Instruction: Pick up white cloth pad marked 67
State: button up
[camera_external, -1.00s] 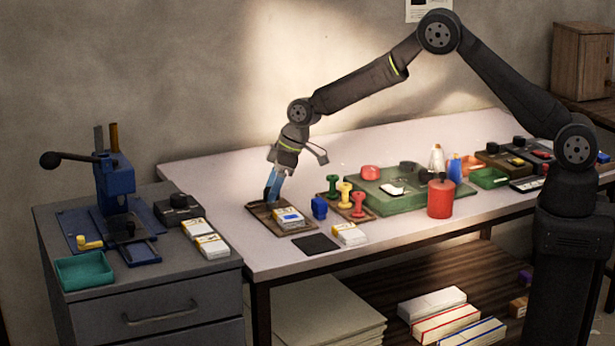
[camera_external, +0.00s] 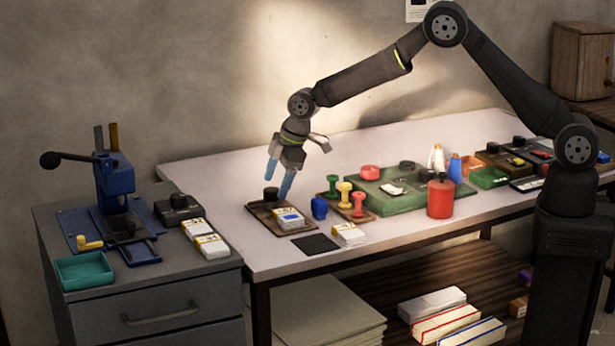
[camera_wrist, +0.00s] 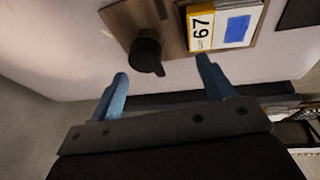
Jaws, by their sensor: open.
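The white cloth pad marked 67 (camera_external: 288,218) lies on the right part of a small brown tray (camera_external: 262,221) near the table's left end. It has a yellow edge and a blue patch. In the wrist view the pad (camera_wrist: 228,27) is at the top, right of centre, with its 67 readable. My gripper (camera_external: 277,187) is open and empty, just above and behind the tray. In the wrist view its blue fingertips (camera_wrist: 162,68) are spread, with the right one below the pad's near edge and apart from it in the picture.
A black knob-topped object (camera_wrist: 146,48) stands on the tray beside the pad. A blue block (camera_external: 320,208) is right of the tray, with red and yellow spools (camera_external: 345,193) beyond. A black square (camera_external: 315,243) and another white pack (camera_external: 349,233) lie in front.

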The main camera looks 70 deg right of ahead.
jog(key=s+a+r+n+h, duration=0.2)
jog(key=s+a+r+n, duration=0.3)
jog(key=a+n, duration=0.3)
jog(key=n+h, duration=0.2)
jog(key=n, duration=0.7)
send_near(288, 214)
jog(key=f, duration=0.2)
jog(key=shift+w+d+f+g+h, duration=0.3)
jog(key=shift+w+a+x, duration=0.1)
jog(key=shift+w+x, duration=0.05)
jog(key=shift+x, duration=1.25)
jog(key=shift+w+a+x, duration=0.1)
jog(key=shift+a+x, duration=0.05)
jog(key=shift+x, duration=1.25)
jog(key=c, duration=1.1)
